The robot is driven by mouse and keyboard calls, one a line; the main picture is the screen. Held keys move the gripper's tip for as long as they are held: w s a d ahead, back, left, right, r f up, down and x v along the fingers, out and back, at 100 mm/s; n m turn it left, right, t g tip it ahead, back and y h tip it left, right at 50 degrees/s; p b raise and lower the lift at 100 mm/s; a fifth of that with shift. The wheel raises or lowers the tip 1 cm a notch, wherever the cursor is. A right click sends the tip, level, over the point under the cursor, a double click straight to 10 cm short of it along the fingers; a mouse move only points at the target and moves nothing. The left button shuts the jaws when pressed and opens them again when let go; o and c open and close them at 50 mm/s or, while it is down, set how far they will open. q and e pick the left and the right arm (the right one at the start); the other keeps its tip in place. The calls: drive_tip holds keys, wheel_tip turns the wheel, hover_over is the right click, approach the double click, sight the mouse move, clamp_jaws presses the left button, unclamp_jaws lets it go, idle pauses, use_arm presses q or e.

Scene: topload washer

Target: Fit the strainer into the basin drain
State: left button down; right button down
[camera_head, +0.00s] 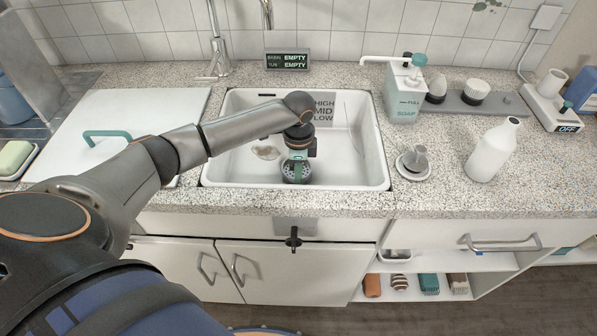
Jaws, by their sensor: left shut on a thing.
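My left arm reaches in from the left over the white basin (225,130). My left gripper (297,157) points down inside the basin and is shut on the strainer (295,173). The strainer is dark, round and perforated, with a green upper part between the fingers. The drain is not visible. My right gripper is not in view.
A brownish patch (266,153) lies on the basin floor left of the strainer. A grey stopper-like piece (416,160), a soap dispenser (404,95) and a white bottle (493,150) stand right of the basin. A white lid (140,110) with a green handle lies left. A tap (217,55) stands behind.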

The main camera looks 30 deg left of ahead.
use_arm(q)
drive_tip(key=shift+f+b, duration=0.3)
drive_tip(key=shift+f, duration=0.5)
drive_tip(key=c, duration=0.8)
unclamp_jaws()
wheel_tip(320, 180, up, 13)
drive_tip(key=shift+f+p, duration=0.2)
drive_tip(key=shift+p, duration=0.3)
